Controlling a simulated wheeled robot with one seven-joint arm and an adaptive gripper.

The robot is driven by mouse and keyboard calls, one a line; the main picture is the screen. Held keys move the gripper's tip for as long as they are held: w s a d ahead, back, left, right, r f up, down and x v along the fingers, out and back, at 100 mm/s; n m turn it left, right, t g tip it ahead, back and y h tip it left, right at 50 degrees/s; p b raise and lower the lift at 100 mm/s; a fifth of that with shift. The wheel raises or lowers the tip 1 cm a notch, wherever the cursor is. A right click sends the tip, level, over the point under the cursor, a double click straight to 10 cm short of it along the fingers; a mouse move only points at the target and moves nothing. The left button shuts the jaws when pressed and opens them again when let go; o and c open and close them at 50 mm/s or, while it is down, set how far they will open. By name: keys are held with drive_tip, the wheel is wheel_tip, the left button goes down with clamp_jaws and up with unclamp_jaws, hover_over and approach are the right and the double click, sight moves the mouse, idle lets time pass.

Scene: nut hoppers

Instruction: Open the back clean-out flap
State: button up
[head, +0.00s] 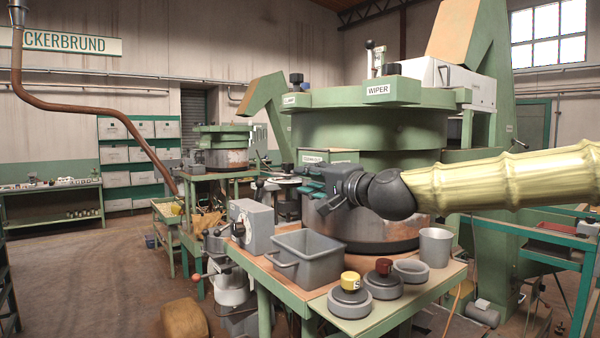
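A large green round hopper (370,130) with a grey metal lower drum stands right of centre in the head view, with a "WIPER" label on its rim. A small white label (312,158) on its left side is too small to read surely. My gripper (316,180) reaches in from the right on a yellow-sleeved arm and is in front of the hopper's left side, just below that label. Its fingers are small and blend with the green parts behind, so their opening and any contact are unclear. I cannot make out the back clean-out flap; the gripper and wrist cover part of that side.
Below my gripper, a bench holds a grey bin (306,262), a yellow-topped pot (350,294), a red-topped pot (383,278), an empty bowl (410,270) and a grey cup (435,246). A grey box (251,226) stands left. A second hopper (222,150) is farther back. Floor at left is mostly clear.

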sight(292, 171)
drive_tip(key=shift+w+a+r+p, duration=0.25)
drive_tip(key=shift+a+r, duration=0.15)
drive_tip(key=shift+a, duration=0.1)
drive_tip(key=shift+w+a+r+p, duration=0.25)
drive_tip(key=shift+a+r, duration=0.1)
drive_tip(key=shift+a, duration=0.15)
drive_tip(key=shift+a+r, duration=0.1)
drive_tip(key=shift+a, duration=0.05)
drive_tip(key=shift+w+f, duration=0.35)
drive_tip(key=shift+w, duration=0.45)
drive_tip(key=shift+s+a+r, duration=0.1)
drive_tip(key=shift+s+a, duration=0.05)
drive_tip(key=shift+s, duration=0.2)
drive_tip(key=shift+c, duration=0.8)
drive_tip(key=shift+w, duration=0.1)
clamp_jaws()
